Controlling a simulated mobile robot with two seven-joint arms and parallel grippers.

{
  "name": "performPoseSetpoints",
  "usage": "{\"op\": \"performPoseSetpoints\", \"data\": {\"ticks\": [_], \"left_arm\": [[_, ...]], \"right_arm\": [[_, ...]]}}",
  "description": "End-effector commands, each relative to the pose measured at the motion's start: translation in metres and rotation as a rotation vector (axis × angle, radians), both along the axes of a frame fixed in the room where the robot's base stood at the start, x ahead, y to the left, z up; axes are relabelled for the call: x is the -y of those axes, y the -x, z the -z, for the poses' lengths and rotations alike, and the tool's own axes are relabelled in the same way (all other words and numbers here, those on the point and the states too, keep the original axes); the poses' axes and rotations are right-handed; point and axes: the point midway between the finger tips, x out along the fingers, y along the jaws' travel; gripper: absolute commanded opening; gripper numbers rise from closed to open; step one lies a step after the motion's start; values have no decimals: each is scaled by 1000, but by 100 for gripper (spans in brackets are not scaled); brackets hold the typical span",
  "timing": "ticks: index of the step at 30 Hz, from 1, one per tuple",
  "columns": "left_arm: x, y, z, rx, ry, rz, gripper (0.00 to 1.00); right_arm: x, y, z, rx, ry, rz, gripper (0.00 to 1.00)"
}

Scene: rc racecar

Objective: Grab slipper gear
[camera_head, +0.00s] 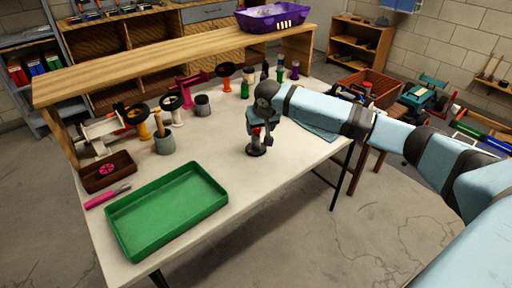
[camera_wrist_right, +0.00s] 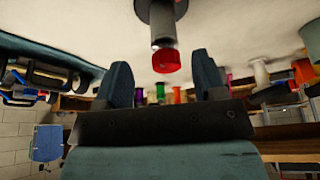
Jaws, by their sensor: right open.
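My right gripper (camera_head: 259,130) is over the white table, pointing down above a dark round stand (camera_head: 256,150). In the right wrist view, which looks upside down, the right gripper (camera_wrist_right: 163,74) is open. A small red ribbed piece (camera_wrist_right: 166,61) on the tip of the dark stand (camera_wrist_right: 160,18) shows between and beyond its two fingers, with no contact visible. The red piece looks like the gear, but I cannot be sure. In the head view the red piece (camera_head: 256,131) is mostly hidden by the gripper. My left gripper is not in view.
A green tray (camera_head: 213,206) lies at the table's front left, beside a small brown tray (camera_head: 126,178) holding a pink wheel-like part (camera_head: 106,169). Several spools and holders line the table's back, below a wooden shelf (camera_head: 150,72). The table's middle front is clear.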

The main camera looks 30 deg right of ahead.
Motion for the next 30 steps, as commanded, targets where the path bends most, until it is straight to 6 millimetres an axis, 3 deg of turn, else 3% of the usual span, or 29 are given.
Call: {"op": "performPoseSetpoints", "data": {"ticks": [10, 15, 23, 24, 30], "left_arm": [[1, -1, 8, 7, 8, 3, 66], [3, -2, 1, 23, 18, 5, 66], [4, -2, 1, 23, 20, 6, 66], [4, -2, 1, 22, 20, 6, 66], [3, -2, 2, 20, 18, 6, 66]], "right_arm": [[3, -23, 31, 1, -1, 0, 64], [5, -31, 48, 1, 0, -1, 64], [5, -32, 51, 1, 0, -2, 64], [5, -32, 51, 1, 0, -2, 62], [5, -32, 50, 1, 0, -2, 16]]}}
